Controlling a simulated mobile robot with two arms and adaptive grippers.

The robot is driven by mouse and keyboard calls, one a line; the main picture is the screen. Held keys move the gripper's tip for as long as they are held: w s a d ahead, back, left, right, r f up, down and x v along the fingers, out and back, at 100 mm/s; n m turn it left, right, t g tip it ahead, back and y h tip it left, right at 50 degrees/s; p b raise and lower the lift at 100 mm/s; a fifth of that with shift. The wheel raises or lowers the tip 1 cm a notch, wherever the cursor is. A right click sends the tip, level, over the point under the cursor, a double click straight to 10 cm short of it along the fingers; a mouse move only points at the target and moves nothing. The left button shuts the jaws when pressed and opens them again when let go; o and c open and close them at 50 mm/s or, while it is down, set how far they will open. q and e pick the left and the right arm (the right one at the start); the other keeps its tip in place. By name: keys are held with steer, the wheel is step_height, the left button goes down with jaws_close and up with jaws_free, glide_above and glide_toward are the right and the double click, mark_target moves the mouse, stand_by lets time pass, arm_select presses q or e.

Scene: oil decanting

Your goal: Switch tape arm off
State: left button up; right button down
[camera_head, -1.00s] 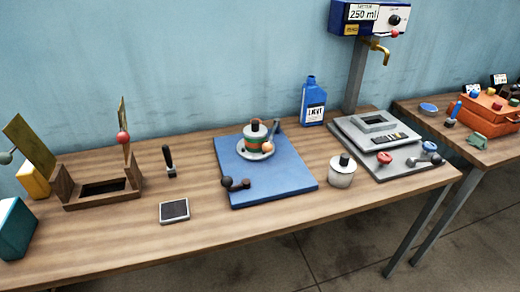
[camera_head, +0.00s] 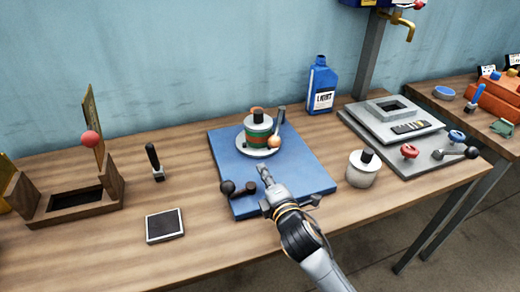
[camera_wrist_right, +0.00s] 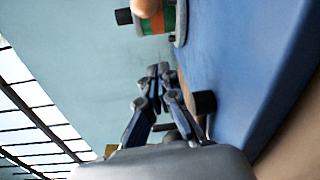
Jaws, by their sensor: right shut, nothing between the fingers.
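A blue board (camera_head: 305,165) carries a round grey plate with a banded container (camera_head: 257,130) upright on it. Beside the container, a grey arm (camera_head: 281,118) with an orange ball (camera_head: 273,142) stands up. A short lever with dark knobs (camera_head: 228,187) lies at the board's front left. My right gripper (camera_head: 262,169) is shut and empty over the board, between this lever and the container, apart from the container. In the right wrist view, its shut fingers (camera_wrist_right: 158,70) point toward the container (camera_wrist_right: 176,16) and orange ball (camera_wrist_right: 145,8). My left gripper is out of view.
A grey scale-like base (camera_head: 440,151) with red and blue knobs is at right. A black-handled switch (camera_head: 155,163) and a dark pad (camera_head: 164,226) are at left.

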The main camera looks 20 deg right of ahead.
steer(key=w, duration=0.4)
steer(key=shift+w+a+p, duration=0.1)
steer(key=shift+w+p, duration=0.2)
steer(key=shift+w, duration=0.05)
steer(key=w, duration=0.5)
steer(key=shift+w+a+f, duration=0.15)
steer(key=shift+f, duration=0.1)
steer(key=d, duration=0.1)
steer(key=d+p, duration=0.1)
steer(key=s+d, duration=0.1)
steer(key=shift+r+p, duration=0.35)
steer(key=shift+s+d, duration=0.15)
steer(key=shift+d, duration=0.3)
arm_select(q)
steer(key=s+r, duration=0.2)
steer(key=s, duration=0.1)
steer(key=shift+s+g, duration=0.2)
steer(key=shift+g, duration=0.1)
arm_select(e)
steer(key=shift+a, duration=0.1)
